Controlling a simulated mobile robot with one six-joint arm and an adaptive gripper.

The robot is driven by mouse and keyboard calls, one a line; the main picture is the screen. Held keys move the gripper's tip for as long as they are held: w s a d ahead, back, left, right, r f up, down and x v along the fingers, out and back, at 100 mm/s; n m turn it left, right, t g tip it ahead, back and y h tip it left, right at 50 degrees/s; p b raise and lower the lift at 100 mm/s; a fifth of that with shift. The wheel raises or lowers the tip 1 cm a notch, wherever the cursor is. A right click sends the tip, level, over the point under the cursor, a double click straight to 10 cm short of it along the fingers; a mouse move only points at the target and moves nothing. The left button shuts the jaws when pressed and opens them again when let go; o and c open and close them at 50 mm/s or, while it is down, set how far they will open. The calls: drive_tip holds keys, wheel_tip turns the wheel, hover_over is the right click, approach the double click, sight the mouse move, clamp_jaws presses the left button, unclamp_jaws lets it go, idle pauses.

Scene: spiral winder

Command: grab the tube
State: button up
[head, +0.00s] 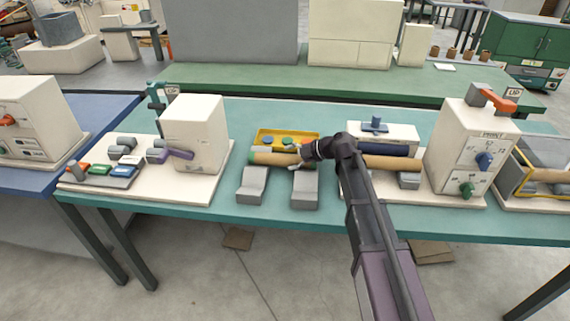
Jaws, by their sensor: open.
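A tan tube (274,159) with a green left end lies level across two grey cradle blocks, the left block (252,186) and the right block (305,190), near the front of the teal bench. My gripper (298,157) is open at the right part of the tube, with its fingers pointing left. The wrist hides that end of the tube. I cannot tell whether the fingers are around the tube or just above it, or whether they touch it.
A yellow tray (264,134) with round pieces sits just behind the tube. A white machine (193,133) with a button panel stands left. Right are a tan roll (394,162) and a white PRINT machine (469,150). The teal bench (240,218) has a clear front strip.

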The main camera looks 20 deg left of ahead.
drive_tip(key=shift+b+x, duration=0.4)
drive_tip(key=shift+x, duration=0.85)
drive_tip(key=c, duration=0.8)
drive_tip(key=shift+r, duration=0.2)
wheel_tip(320, 180, up, 3)
drive_tip(key=p, duration=0.3)
drive_tip(key=s, duration=0.5)
drive_tip(key=s+r+p, duration=0.1)
drive_tip(key=s, duration=0.4)
drive_tip(key=s+p, duration=0.1)
drive_tip(key=s, duration=0.5)
drive_tip(key=shift+a+r, duration=0.3)
drive_tip(key=shift+c, duration=0.2)
